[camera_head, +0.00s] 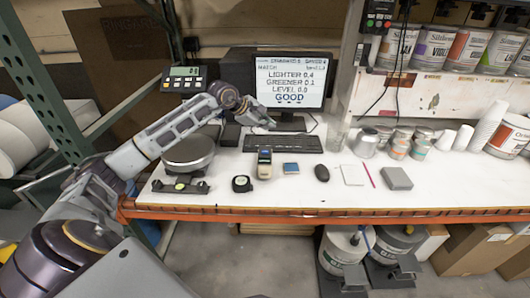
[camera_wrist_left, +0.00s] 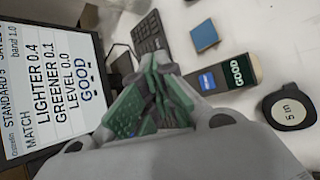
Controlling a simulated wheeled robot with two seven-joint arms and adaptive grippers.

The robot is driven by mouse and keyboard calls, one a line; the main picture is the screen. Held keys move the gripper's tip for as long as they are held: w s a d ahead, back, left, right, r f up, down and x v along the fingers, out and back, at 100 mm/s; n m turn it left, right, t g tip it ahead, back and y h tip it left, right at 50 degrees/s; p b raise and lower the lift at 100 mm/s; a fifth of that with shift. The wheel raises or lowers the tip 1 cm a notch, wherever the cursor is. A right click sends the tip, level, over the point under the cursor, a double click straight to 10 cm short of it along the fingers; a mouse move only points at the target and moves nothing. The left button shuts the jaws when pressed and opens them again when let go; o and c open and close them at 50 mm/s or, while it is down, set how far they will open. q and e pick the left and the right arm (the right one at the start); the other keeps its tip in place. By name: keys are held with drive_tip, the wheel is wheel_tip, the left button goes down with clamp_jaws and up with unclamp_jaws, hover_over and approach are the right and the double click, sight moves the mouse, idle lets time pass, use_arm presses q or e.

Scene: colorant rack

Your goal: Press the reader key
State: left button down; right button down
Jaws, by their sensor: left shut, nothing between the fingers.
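The reader (camera_head: 264,163) is a small pale handheld device with a dark top, lying on the white bench in front of the keyboard. In the left wrist view the reader (camera_wrist_left: 230,76) shows a dark screen with GOOD on it and a blue patch; I cannot tell for certain which part is its key. My left gripper (camera_head: 268,123) is shut and empty, held above the bench by the keyboard and the monitor's foot, beyond the reader and apart from it. Its green-padded fingers (camera_wrist_left: 157,92) show in the wrist view. My right gripper is not in view.
The monitor (camera_head: 291,80) reads LIGHTER 0.4, GREENER 0.1, LEVEL 0.0, GOOD. Beside the reader are a tape measure (camera_head: 242,184) and a blue square (camera_head: 291,168). A mouse (camera_head: 322,173) lies further right. A round scale (camera_head: 189,154) stands left. Cans and cups fill the right.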

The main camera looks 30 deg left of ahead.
sight(266, 153)
use_arm(q)
drive_tip(key=shift+s+n, duration=0.1)
drive_tip(key=shift+n, duration=0.2)
drive_tip(key=shift+f, duration=0.1)
